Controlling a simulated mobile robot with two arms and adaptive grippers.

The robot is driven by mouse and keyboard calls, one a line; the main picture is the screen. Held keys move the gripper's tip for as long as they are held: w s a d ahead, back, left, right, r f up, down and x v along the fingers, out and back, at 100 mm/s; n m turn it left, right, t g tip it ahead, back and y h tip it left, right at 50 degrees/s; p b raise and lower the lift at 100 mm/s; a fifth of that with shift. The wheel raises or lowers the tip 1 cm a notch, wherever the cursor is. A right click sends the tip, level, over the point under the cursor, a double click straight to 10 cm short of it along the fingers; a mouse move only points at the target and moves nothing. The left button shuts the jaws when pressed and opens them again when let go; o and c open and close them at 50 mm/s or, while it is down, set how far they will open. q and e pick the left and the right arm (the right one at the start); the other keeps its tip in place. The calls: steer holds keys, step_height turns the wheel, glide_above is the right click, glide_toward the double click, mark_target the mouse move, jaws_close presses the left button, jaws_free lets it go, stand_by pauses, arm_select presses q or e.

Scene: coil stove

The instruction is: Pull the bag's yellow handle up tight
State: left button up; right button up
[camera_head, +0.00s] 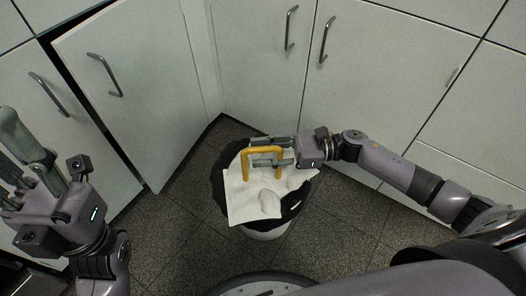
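The bag's yellow handle (264,149) stands up as an arch over the bag, in the middle of the view. The bag is black (294,204) and lines a round light bin (264,234); crumpled white material (240,204) fills its top. My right gripper (268,151) reaches in from the right at the handle's top bar, with one finger above the bar and the other below it. Whether the fingers press on the bar cannot be told. My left gripper (22,150) is at the left edge, away from the bag, with its fingers apart and nothing seen between them.
Pale cabinet doors with metal handles stand behind the bin. The left cabinet door (130,90) is swung open beside it. Dark speckled floor tiles (185,225) are clear to the left and front of the bin.

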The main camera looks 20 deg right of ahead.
steer(key=v, duration=1.2)
